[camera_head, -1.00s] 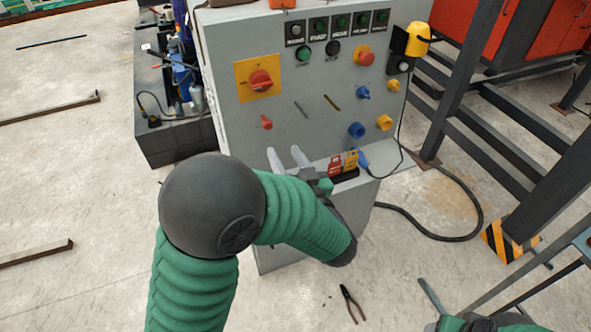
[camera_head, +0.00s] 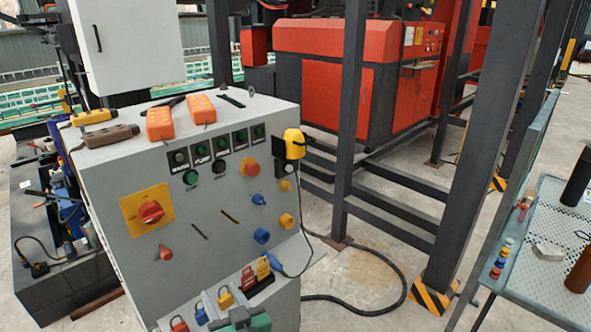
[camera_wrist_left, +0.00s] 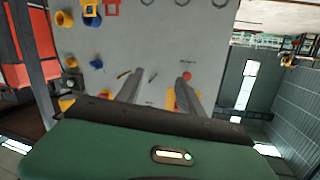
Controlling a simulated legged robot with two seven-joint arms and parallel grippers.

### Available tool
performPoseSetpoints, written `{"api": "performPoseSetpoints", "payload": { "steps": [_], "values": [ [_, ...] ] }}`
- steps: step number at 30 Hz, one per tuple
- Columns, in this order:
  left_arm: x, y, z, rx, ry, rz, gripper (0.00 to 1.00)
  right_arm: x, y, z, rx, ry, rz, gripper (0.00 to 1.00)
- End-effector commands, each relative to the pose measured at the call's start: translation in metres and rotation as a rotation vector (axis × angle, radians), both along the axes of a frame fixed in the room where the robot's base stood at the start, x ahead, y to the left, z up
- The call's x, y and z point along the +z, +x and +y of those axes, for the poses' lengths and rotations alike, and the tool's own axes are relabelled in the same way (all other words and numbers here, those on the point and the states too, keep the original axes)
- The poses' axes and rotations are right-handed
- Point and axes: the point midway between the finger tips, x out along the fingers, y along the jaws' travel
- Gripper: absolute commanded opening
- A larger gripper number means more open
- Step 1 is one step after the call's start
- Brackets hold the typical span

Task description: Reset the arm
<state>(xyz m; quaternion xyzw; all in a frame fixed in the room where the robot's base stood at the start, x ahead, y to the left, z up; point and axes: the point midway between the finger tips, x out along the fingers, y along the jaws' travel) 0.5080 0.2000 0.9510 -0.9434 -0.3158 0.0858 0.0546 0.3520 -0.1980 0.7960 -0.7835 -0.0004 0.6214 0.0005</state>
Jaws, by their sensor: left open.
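My left gripper (camera_head: 240,317) shows only in part at the bottom edge of the head view, in front of the lower ledge of the grey control cabinet (camera_head: 215,225). In the left wrist view its two grey fingers (camera_wrist_left: 160,76) are spread apart with nothing between them, pointing towards the cabinet's front panel (camera_wrist_left: 150,35). The rest of my left arm is out of the head view. My right gripper is in neither current view.
Several padlocks, including a yellow one (camera_head: 225,299), hang along the cabinet's ledge. A red rotary switch (camera_head: 151,212) is on its panel. Orange devices (camera_head: 160,123) lie on top. Dark steel posts (camera_head: 350,130) and a perforated table (camera_head: 545,265) stand to the right.

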Motion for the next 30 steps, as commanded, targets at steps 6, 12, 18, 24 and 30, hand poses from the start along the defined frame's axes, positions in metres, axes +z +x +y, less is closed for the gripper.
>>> {"api": "performPoseSetpoints", "payload": {
  "steps": [6,12,18,24,30],
  "values": [
    [-0.065,0.019,-0.049,-0.433,-0.335,0.288,0.45,0.000,0.000,0.000,0.000,0.000,0.000,0.68],
    [-0.124,-0.054,-0.049,-0.549,-0.474,0.703,0.45,0.000,0.000,0.000,0.000,0.000,0.000,0.68],
    [-0.152,-0.144,-0.008,-0.470,-0.516,1.068,0.45,0.000,0.000,0.000,0.000,0.000,0.000,0.68],
    [-0.083,-0.156,-0.003,-0.455,-0.514,1.117,0.45,0.072,0.001,0.000,0.000,0.000,-0.001,0.68],
    [-0.028,-0.156,-0.004,-0.457,-0.513,1.117,0.45,0.127,0.000,0.000,0.000,0.000,0.000,0.68]
  ]
}}
